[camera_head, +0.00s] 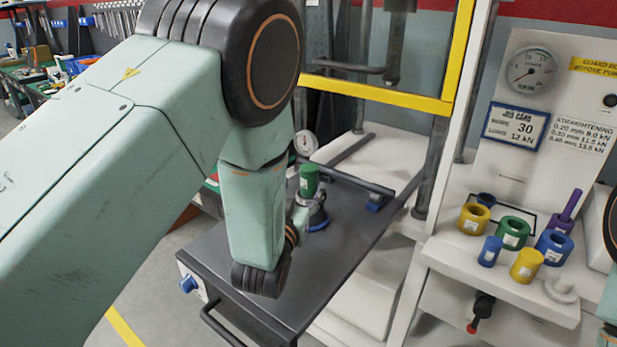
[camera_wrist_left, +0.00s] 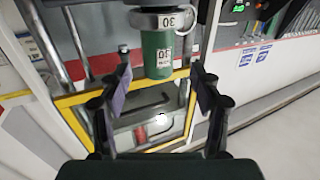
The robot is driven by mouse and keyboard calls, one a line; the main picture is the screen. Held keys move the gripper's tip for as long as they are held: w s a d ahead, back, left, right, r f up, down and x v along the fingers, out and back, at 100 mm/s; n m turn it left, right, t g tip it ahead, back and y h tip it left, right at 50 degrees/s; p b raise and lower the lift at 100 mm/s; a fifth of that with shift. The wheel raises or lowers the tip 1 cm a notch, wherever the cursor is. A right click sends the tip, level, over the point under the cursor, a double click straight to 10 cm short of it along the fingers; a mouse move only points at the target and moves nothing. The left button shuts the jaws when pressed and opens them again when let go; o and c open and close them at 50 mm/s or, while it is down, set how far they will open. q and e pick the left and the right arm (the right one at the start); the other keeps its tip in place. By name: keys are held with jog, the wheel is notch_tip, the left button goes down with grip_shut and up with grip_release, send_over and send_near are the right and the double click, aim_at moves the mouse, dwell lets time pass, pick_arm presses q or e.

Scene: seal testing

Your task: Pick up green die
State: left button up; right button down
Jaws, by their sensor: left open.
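A green cylinder (camera_head: 309,180) stands upright on a grey ring-shaped holder with a blue base on the dark table, just right of my left wrist. In the left wrist view the green cylinder (camera_wrist_left: 157,55) appears upside down below a grey ring marked 30. My left gripper (camera_wrist_left: 163,85) is open, its two fingers to either side of the cylinder in that picture; contact with it cannot be seen. A green ring (camera_head: 513,232) stands on the white shelf at right. My right gripper is not in view.
The dark table (camera_head: 345,245) has a front rail and a grey bar along its back. A yellow frame (camera_head: 375,95) rises behind it. Yellow cylinders (camera_head: 473,219), a blue cylinder (camera_head: 489,251), a blue ring (camera_head: 554,247) and a purple post (camera_head: 566,210) crowd the shelf.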

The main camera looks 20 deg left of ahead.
aim_at(307, 178)
pick_arm(q)
jog(key=shift+w+d+r, duration=0.1)
jog(key=shift+w, duration=0.4)
jog(key=shift+w+r, duration=0.2)
jog(key=shift+w, duration=2.25)
jog(key=shift+c, duration=0.7)
jog(key=c, duration=0.4)
jog(key=shift+r, duration=0.1)
grip_shut()
